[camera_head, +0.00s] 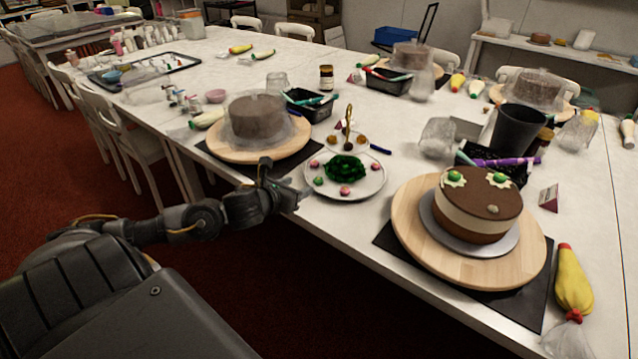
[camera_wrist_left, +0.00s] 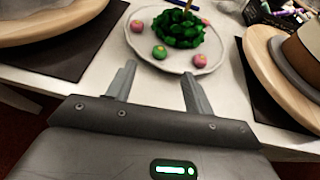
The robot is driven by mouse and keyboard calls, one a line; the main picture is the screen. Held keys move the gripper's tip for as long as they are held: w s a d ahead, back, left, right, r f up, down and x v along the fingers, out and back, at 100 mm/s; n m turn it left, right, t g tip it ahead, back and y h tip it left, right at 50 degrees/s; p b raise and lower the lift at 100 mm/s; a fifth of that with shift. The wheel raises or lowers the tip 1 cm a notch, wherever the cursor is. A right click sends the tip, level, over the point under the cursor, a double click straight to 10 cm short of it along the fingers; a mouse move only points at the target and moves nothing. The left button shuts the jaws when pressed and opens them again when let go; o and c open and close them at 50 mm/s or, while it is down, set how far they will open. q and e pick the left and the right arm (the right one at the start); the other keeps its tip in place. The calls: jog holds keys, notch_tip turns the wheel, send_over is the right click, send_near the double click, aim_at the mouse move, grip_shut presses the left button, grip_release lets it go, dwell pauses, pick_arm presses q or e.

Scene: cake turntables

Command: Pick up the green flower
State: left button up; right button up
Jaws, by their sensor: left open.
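A white plate (camera_head: 380,185) holds a dark green leafy mound (camera_head: 345,168) in its middle, with several small round flowers around it. One small green flower (camera_head: 319,181) sits at the plate's left front, and pink ones such as this flower (camera_head: 345,191) sit nearby. In the left wrist view the green flower (camera_wrist_left: 159,52) lies near the plate's front rim, left of a pink flower (camera_wrist_left: 188,56). My left gripper (camera_wrist_left: 160,88) is open and empty, its fingertips short of the plate, pointing at the green flower. My right gripper is not in view.
A chocolate cake (camera_head: 478,210) with two cream-and-green flowers stands on a wooden turntable (camera_head: 415,238) at right. A covered cake (camera_head: 257,118) stands on another turntable to the left. A gold-handled stand (camera_head: 348,132) is behind the plate. The table strip before the plate is clear.

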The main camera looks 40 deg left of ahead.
aim_at(317, 180)
pick_arm(q)
jog(key=x, duration=0.5)
jog(key=shift+w+d, duration=0.2)
jog(key=shift+w, duration=0.05)
jog(key=shift+p, duration=0.3)
jog(key=shift+w+a+f, duration=0.15)
jog(key=shift+w+f, duration=0.1)
jog(key=shift+w, duration=0.1)
jog(key=x, duration=0.3)
jog(key=shift+w+a+f+p, duration=0.1)
jog(key=shift+w+f+p, duration=0.15)
jog(key=shift+f+p, duration=0.1)
jog(key=shift+w+f, duration=0.15)
jog(key=shift+w, duration=0.15)
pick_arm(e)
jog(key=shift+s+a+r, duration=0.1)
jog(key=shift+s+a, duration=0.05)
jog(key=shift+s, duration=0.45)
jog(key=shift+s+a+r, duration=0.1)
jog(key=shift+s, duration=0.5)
pick_arm(q)
jog(key=shift+c, duration=1.2)
jog(key=c, duration=0.8)
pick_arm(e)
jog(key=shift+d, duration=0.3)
